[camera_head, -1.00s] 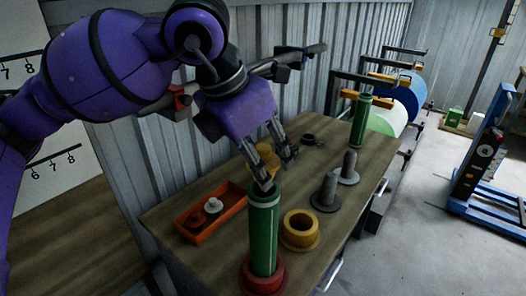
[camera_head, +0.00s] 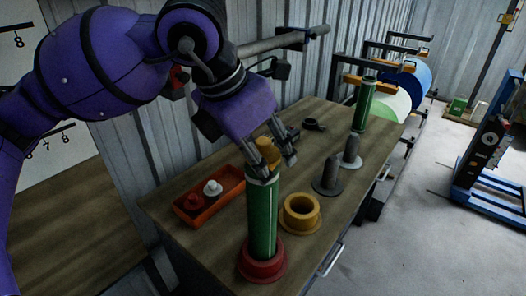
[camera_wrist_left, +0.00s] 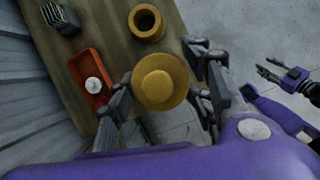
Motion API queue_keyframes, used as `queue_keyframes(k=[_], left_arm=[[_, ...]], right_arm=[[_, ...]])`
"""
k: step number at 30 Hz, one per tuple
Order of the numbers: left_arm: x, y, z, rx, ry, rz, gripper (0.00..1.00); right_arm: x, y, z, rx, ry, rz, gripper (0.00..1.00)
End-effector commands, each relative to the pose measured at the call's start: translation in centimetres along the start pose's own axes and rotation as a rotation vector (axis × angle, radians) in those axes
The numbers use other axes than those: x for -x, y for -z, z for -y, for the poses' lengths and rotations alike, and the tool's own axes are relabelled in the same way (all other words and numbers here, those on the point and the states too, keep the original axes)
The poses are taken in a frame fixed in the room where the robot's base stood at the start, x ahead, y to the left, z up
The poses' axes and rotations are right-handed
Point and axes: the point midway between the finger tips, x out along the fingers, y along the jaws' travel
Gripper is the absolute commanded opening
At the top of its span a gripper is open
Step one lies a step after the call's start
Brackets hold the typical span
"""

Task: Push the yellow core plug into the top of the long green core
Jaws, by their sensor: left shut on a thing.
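The long green core (camera_head: 263,215) stands upright in a red flanged base (camera_head: 262,260) at the table's near end. My left gripper (camera_head: 277,162) is shut on the yellow core plug (camera_head: 268,149) at the core's top end. In the left wrist view the plug (camera_wrist_left: 160,80) sits between the two fingers, its round face toward the camera. The plug hides the core there. I cannot tell whether the plug's lower end touches or enters the core. My right gripper (camera_wrist_left: 272,70) shows off to the right in the wrist view, open and empty.
A yellow ring (camera_head: 301,213) stands right of the core. An orange tray (camera_head: 207,207) with a red and a white plug lies left. Grey pegs (camera_head: 328,180) and another green core (camera_head: 364,105) stand farther back. A dark small item (camera_head: 314,124) lies near the wall.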

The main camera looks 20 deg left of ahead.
Motion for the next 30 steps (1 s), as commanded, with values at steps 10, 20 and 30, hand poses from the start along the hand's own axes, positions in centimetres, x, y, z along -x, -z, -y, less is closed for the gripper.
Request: queue_keyframes(k=[10,20,30], left_arm=[[-1.2,1.1,0.0,0.001,0.005,-0.039,0.67],[-0.6,0.8,0.0,0.001,0.003,-0.027,0.7],[5.2,0.5,-0.2,0.001,0.001,-0.024,0.7]], right_arm=[[-0.1,-0.2,0.0,-0.001,-0.001,0.002,0.4],[0.1,-0.1,-0.1,0.0,-0.001,0.001,0.4],[0.0,0.0,-0.1,0.0,0.0,-0.001,0.4]])
